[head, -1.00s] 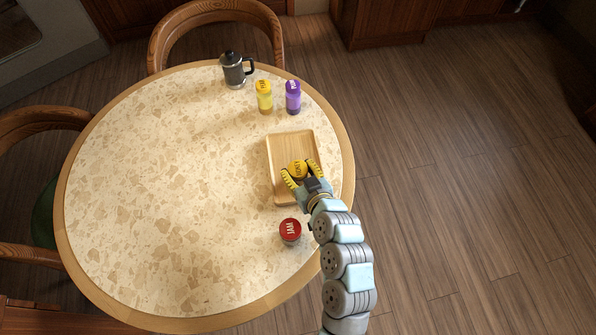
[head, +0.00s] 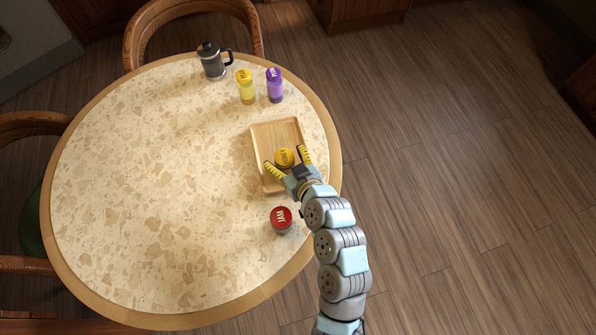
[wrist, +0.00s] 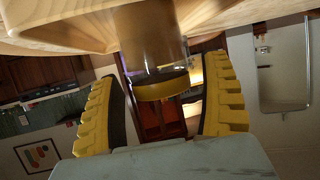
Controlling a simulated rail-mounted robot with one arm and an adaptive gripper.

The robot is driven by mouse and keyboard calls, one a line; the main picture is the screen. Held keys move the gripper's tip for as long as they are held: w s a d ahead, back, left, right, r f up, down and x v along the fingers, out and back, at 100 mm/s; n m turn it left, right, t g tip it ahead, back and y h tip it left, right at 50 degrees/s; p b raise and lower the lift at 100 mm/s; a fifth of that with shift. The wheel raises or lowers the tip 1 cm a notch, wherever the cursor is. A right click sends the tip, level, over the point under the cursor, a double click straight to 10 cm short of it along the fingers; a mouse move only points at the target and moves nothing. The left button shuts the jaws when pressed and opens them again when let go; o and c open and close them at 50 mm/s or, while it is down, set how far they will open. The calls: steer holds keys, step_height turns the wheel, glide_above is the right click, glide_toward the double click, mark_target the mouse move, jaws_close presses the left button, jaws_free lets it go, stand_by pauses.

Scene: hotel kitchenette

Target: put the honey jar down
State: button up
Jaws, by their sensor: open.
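The honey jar (head: 284,158) shows its round yellow lid from above in the head view. It stands upright in the light wooden tray (head: 274,132), in the half nearer my arm. The wrist view is upside down and shows the jar's brown body (wrist: 148,42) with its base against the tray. My gripper (head: 285,160) is open, with one yellow ribbed finger on each side of the jar. Gaps show between the fingers and the jar in both views.
A red-lidded jar (head: 281,218) stands on the round table (head: 150,190) close to my wrist. A yellow bottle (head: 246,88), a purple bottle (head: 274,86) and a dark press pot (head: 213,62) stand beyond the tray. The table's left side is clear.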

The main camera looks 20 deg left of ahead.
steer(key=p+v, duration=0.1)
steer(key=v, duration=1)
steer(key=shift+r+p, duration=0.2)
steer(key=shift+p, duration=0.15)
steer(key=shift+s+d, duration=0.1)
steer(key=shift+d, duration=0.05)
stand_by(0.3)
